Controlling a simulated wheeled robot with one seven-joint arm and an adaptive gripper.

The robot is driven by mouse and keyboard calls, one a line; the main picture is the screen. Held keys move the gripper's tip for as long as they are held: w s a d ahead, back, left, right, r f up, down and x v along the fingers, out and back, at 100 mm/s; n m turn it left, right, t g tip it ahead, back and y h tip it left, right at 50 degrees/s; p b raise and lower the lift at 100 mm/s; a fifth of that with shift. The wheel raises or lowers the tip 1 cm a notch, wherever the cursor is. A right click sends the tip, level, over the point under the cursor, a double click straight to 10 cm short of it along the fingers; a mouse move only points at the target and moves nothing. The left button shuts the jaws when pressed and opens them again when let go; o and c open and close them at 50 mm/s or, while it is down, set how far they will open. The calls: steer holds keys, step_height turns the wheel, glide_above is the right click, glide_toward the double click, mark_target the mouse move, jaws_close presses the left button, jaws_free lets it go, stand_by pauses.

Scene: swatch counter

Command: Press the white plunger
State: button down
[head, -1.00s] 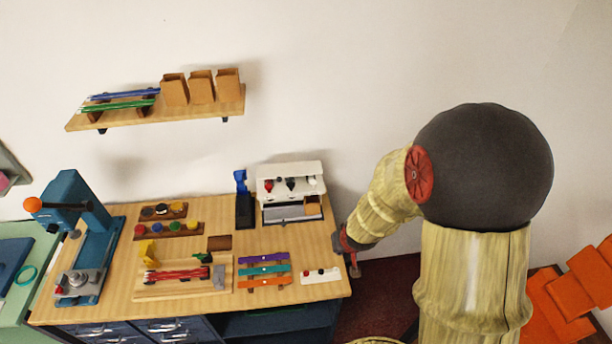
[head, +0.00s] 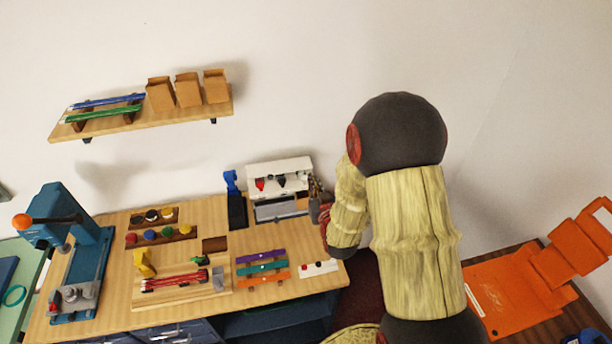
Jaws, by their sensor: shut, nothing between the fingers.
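The white dispenser box (head: 278,168) stands at the back right of the wooden counter. A red plunger (head: 260,184) and a black plunger (head: 281,181) show on its front. The white plunger is at the right end of this row; it is hard to make out against the white box and close to my gripper. My gripper (head: 315,187) is shut and empty at the right end of the dispenser. Whether it touches the box or the white plunger cannot be told.
A blue stapler-like tool (head: 236,203) stands left of the dispenser. Coloured strips (head: 262,267) and a white strip with small knobs (head: 318,268) lie in front. A blue press (head: 78,260) stands at the far left. A shelf (head: 150,118) hangs above.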

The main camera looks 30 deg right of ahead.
steer(key=shift+w, duration=0.1)
steer(key=p, duration=0.1)
glide_above(304, 178)
steer(key=s, duration=0.2)
step_height(304, 178, down, 2)
steer(key=f, duration=0.1)
steer(key=shift+f, duration=1.75)
steer(key=shift+f, duration=0.15)
